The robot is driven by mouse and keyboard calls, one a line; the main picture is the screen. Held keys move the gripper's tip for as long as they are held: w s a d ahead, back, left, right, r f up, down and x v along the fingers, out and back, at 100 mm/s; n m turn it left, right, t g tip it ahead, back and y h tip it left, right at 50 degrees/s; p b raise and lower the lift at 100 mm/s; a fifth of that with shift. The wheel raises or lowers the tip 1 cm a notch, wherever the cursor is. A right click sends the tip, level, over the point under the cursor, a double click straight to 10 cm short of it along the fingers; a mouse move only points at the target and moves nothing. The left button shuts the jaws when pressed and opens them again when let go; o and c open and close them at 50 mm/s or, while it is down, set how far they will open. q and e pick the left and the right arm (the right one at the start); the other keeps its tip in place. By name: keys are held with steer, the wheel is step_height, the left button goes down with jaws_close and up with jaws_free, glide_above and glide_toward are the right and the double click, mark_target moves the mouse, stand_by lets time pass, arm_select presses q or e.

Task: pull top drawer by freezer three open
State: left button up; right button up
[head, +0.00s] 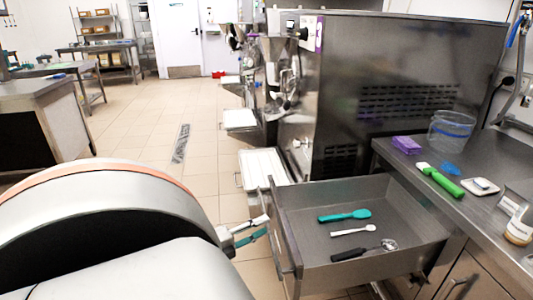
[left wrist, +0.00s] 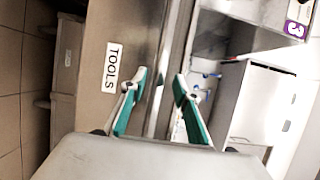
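The top drawer (head: 345,195) stands pulled out beside the freezer, open at the top. A teal spatula (head: 345,215), a white spoon (head: 353,231) and a black-handled scoop (head: 365,250) lie in it. Its steel front carries a TOOLS label (left wrist: 111,68) in the left wrist view. My left gripper (head: 266,226) is close to the outer side of the drawer front. In the left wrist view my left gripper (left wrist: 161,82) has its teal-padded fingers apart, with a steel strip of the drawer showing between them. Contact cannot be made out. My right gripper is not in view.
Freezer three (head: 395,90) stands behind the drawer; its purple 3 sign (left wrist: 294,29) shows in the wrist view. The steel counter (head: 470,215) at right holds a clear bucket (head: 450,132) and a green-handled tool (head: 441,180). The tiled aisle (head: 150,125) is free.

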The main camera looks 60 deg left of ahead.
arm_select(q)
steer(key=s, duration=0.9)
steer(key=shift+s, duration=0.2)
steer(key=shift+s, duration=0.1)
